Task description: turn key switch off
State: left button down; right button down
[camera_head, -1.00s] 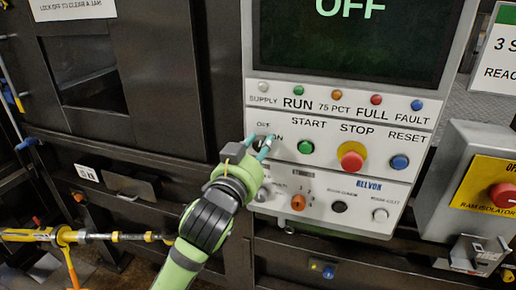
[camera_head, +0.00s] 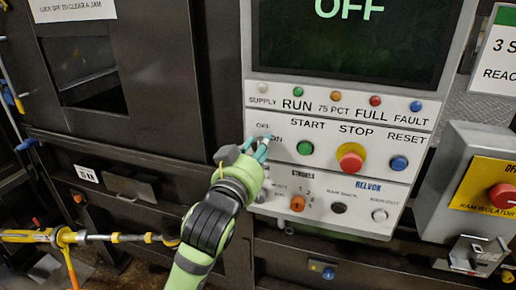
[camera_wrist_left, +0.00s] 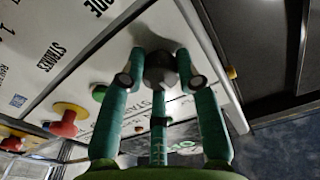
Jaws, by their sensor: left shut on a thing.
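The key switch (camera_wrist_left: 160,68) shows as a dark, rounded part between my left fingers in the wrist view. In the head view it lies on the left of the control panel (camera_head: 320,172), by the OFF and ON labels, mostly hidden by the fingers. My left gripper (camera_head: 257,149) has teal fingers and is shut on the key switch; it also shows in the wrist view (camera_wrist_left: 160,82). The key's exact angle cannot be told. The screen (camera_head: 355,35) above reads OFF in green. My right gripper is not in view.
Right of the switch are the green START button (camera_head: 305,148), the red STOP mushroom (camera_head: 350,160) on yellow and the blue RESET button (camera_head: 399,163). An orange selector (camera_head: 298,203) sits below. A ram isolator box (camera_head: 480,185) stands at the right.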

pick_arm(q)
jog(key=c, duration=0.9)
grip_release()
jog(key=shift+r, duration=0.5)
jog(key=shift+f, duration=0.2)
jog(key=shift+f, duration=0.1)
jog(key=v, duration=1.2)
jog(key=shift+f, duration=0.1)
